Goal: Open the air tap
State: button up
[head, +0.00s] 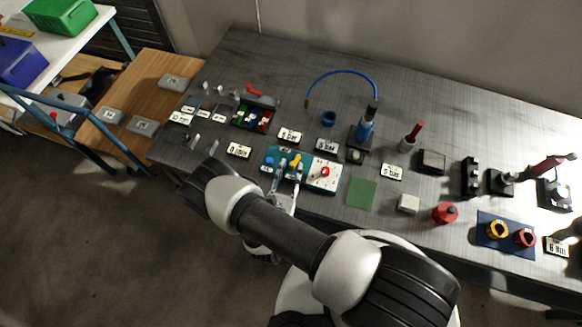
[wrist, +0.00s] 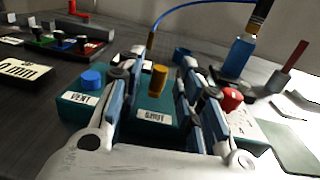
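A teal box (head: 272,151) with a white panel (head: 326,175) stands on the grey table. A yellow tap handle (head: 296,160) rises from the teal box. In the wrist view the yellow handle (wrist: 158,81) stands upright behind a label reading SHUT (wrist: 152,116). A blue knob (wrist: 92,80) is to its left, above a label reading VENT (wrist: 82,98). A red knob (wrist: 231,98) is to its right, partly hidden by a finger. My gripper (wrist: 160,66) is open, with one finger on each side of the yellow handle and visible gaps to both. In the head view my gripper (head: 287,170) partly covers the box.
A blue hose (head: 342,72) arches behind the box, near a blue upright tool (head: 365,125). A tray of coloured parts (head: 252,117) stands behind left. A green mat (head: 362,193) lies to the right.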

jog(key=shift+w+d, duration=0.15)
jog(key=shift+w, duration=0.4)
jog(key=shift+c, duration=0.4)
grip_shut()
